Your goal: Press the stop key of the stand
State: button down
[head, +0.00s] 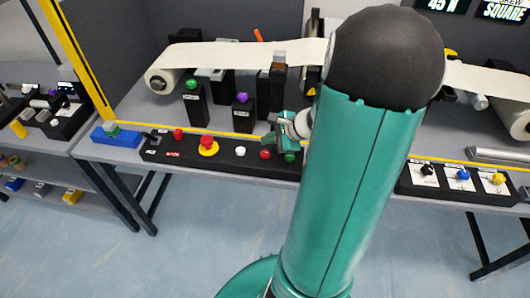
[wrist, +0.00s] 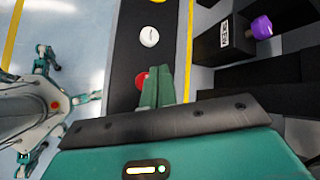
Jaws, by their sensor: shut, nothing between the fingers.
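A black control stand (head: 222,157) runs along the front edge of the table. It carries a red button (head: 265,154) and a green one (head: 289,157) at its right, then a white button (head: 240,151), a red mushroom button (head: 207,142) on a yellow base, and another red button (head: 178,134). I cannot read which is the stop key. My gripper (head: 269,139) is above the right part of the stand. In the wrist view my gripper (wrist: 166,70) is shut and empty, its fingers beside and partly over a red button (wrist: 141,79). The white button (wrist: 149,37) lies farther up; contact cannot be told.
Black posts with a green knob (head: 193,84) and a purple knob (head: 242,97) stand behind the stand. A pale belt (head: 240,54) runs behind them. A blue block (head: 115,137) is at the left, and a second panel (head: 450,188) at the right.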

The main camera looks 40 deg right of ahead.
aim_at(261, 151)
jog(key=shift+f, duration=1.3)
dwell(1.0)
jog(key=shift+f, duration=0.4)
jog(key=shift+f, duration=0.45)
dwell(0.6)
jog(key=shift+r, duration=0.9)
jog(key=shift+r, duration=2.5)
